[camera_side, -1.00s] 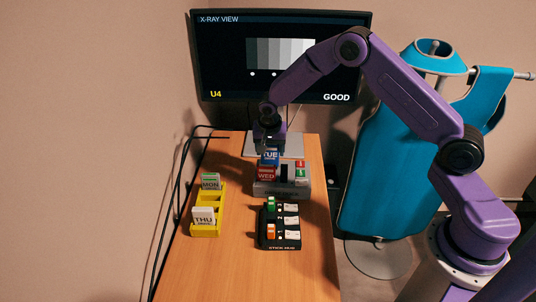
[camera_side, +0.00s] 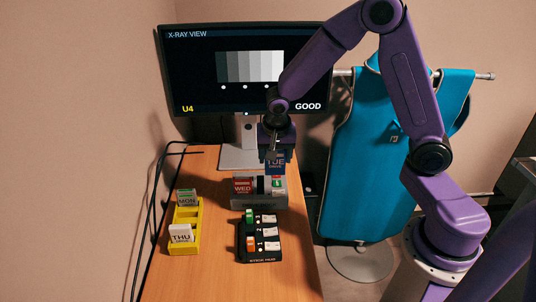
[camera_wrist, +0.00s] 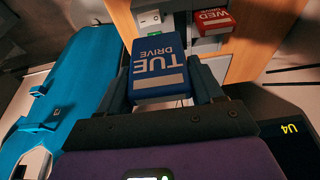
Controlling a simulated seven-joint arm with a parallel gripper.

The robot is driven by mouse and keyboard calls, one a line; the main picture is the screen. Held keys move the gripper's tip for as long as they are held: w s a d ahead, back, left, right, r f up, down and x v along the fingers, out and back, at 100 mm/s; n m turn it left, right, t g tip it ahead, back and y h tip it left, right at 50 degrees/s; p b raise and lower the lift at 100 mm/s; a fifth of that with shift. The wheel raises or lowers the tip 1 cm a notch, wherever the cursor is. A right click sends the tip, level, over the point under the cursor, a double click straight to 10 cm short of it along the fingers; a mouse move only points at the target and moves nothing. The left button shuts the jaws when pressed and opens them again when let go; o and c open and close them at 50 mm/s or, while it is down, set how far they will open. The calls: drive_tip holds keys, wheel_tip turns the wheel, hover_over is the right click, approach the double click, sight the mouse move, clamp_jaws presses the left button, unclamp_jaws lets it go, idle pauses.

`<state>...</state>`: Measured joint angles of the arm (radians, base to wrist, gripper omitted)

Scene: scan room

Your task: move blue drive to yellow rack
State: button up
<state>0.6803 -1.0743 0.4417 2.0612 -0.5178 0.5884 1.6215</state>
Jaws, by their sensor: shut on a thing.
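My gripper (camera_side: 275,152) is shut on the blue drive (camera_side: 276,166), labelled TUE, and holds it above the grey dock (camera_side: 262,202). In the wrist view the blue drive (camera_wrist: 158,66) sits between the two fingers with its label facing the camera. The yellow rack (camera_side: 184,249) stands on the left of the table, apart from my gripper. A drive labelled MON (camera_side: 187,200) is at its far end and a white drive labelled THU (camera_side: 181,234) is near its front. The middle of the rack between them looks empty.
A red WED drive (camera_side: 242,187) stands in the grey dock. A black stick hub (camera_side: 260,254) with green and orange sticks lies in front of the dock. A monitor (camera_side: 245,70) stands behind. Bare wood (camera_side: 215,220) lies between rack and hub.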

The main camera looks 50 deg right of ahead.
drive_tip(key=w+a, duration=0.2)
drive_tip(key=a, duration=0.2)
drive_tip(key=w+a+f, duration=0.1)
drive_tip(key=w+a, duration=0.2)
drive_tip(key=a, duration=0.1)
drive_tip(key=w+a, duration=0.3)
drive_tip(key=a, duration=0.1)
drive_tip(key=shift+w+a+f, duration=0.2)
drive_tip(key=shift+f, duration=0.1)
drive_tip(key=n, duration=0.1)
hover_over(186, 221)
wheel_tip(186, 221, down, 3)
drive_tip(key=shift+s+a+f, duration=0.15)
drive_tip(key=shift+f, duration=1.05)
drive_tip(key=shift+s+a+f, duration=0.15)
drive_tip(key=shift+f, duration=1.05)
drive_tip(key=shift+s+a+f, duration=0.15)
drive_tip(key=shift+f, duration=1.05)
drive_tip(key=shift+f, duration=1.05)
drive_tip(key=o, duration=1.2)
drive_tip(key=shift+o, duration=0.6)
wheel_tip(186, 221, up, 7)
